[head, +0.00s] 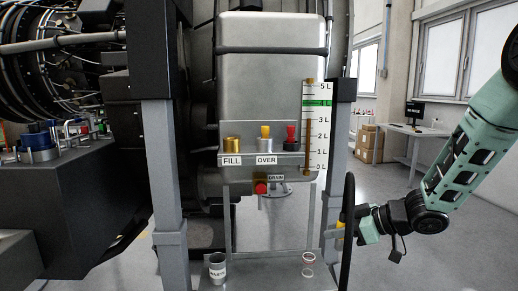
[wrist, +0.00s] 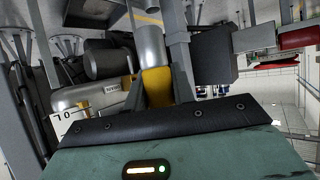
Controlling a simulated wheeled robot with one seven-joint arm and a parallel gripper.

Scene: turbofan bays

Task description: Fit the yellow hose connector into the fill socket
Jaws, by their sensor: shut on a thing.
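My gripper (head: 350,229) is shut on the yellow hose connector (head: 341,231), low at the right of the tank stand. In the wrist view, the yellow body of the connector (wrist: 157,88) sits between my two fingers (wrist: 158,92), with a silver tube in line beyond it. A black hose (head: 348,190) shows beside my gripper; where it joins the connector is hidden. The brass fill socket (head: 232,144) stands on the shelf above the "FILL" label, up and left of my gripper, well apart from the connector.
On the shelf (head: 290,160), an overflow fitting with a yellow top (head: 265,138) and a red-and-black fitting (head: 291,136) stand right of the socket. The level gauge (head: 316,125) and grey post (head: 339,150) lie between. A red drain valve (head: 261,187) hangs below. Cups (head: 217,266) stand lower.

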